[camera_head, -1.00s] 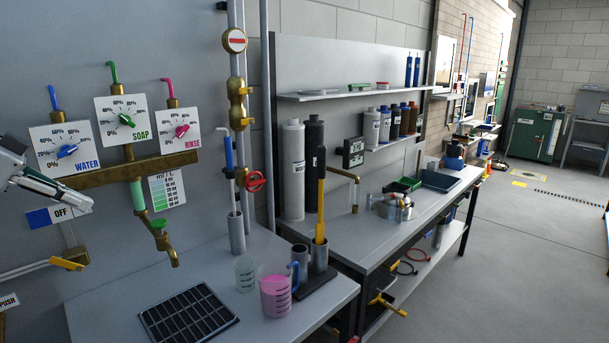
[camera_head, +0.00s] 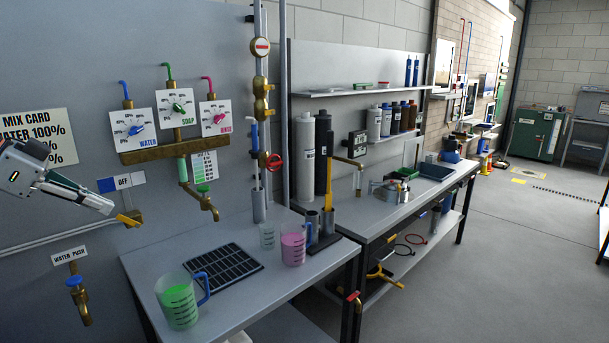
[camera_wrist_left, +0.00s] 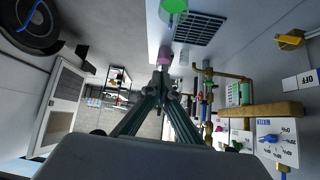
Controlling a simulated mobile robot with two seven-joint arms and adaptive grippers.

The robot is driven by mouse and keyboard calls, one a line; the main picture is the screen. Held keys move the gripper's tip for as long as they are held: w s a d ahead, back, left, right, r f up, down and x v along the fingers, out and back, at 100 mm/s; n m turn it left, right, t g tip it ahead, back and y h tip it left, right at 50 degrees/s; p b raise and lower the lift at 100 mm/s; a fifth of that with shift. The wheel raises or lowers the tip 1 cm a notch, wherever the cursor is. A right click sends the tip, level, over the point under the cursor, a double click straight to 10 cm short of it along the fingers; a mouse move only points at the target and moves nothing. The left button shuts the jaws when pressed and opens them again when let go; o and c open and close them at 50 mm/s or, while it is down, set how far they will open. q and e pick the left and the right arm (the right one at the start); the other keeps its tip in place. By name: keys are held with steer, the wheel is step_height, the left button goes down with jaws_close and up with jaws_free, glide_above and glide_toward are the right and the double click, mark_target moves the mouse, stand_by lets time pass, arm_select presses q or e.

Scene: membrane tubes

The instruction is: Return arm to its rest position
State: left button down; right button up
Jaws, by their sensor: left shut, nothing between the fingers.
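My left gripper (camera_head: 108,207) is at the left edge of the head view, shut and empty, in front of the wall panel near the OFF sign. In the left wrist view its fingers (camera_wrist_left: 161,78) meet at their tips with nothing between them. A yellow lever (camera_head: 130,219) shows just beyond the fingertips; I cannot tell from the head view how far apart they are. My right gripper is not in view.
A jug with green liquid (camera_head: 178,301), a jug with pink liquid (camera_head: 293,246) and a dark grid mat (camera_head: 228,270) are on the grey bench (camera_head: 150,276). Three dials (camera_head: 176,110) and a brass tap (camera_head: 207,206) are on the wall.

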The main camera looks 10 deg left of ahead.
arm_select(q)
steer(key=w+d+f+m+t+h, duration=0.1)
steer(key=d+f+m+t+h, duration=0.3)
steer(key=d+f, duration=0.65)
steer(key=w+d+f+m+h, duration=0.15)
steer(key=d+f+h, duration=0.55)
steer(key=d, duration=0.7)
steer(key=s+a+f+n+t+y, duration=0.1)
steer(key=s+f+n+t+y, duration=0.25)
steer(key=f, duration=0.55)
steer(key=s+a+f+n+t+y, duration=0.1)
steer(key=f+n+t+y, duration=0.2)
steer(key=f+n+y, duration=0.35)
steer(key=s+d+f+g+y, duration=0.1)
steer(key=s+f+g+y, duration=0.1)
steer(key=s+f, duration=0.6)
steer(key=s+d+f+g+y, duration=0.1)
steer(key=s+f+g, duration=0.3)
steer(key=s+f, duration=0.4)
step_height(320, 180, down, 6)
steer(key=shift+d+r+y, duration=0.2)
steer(key=shift+y, duration=0.7)
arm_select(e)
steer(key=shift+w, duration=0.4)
arm_select(q)
steer(key=shift+n+g, duration=0.25)
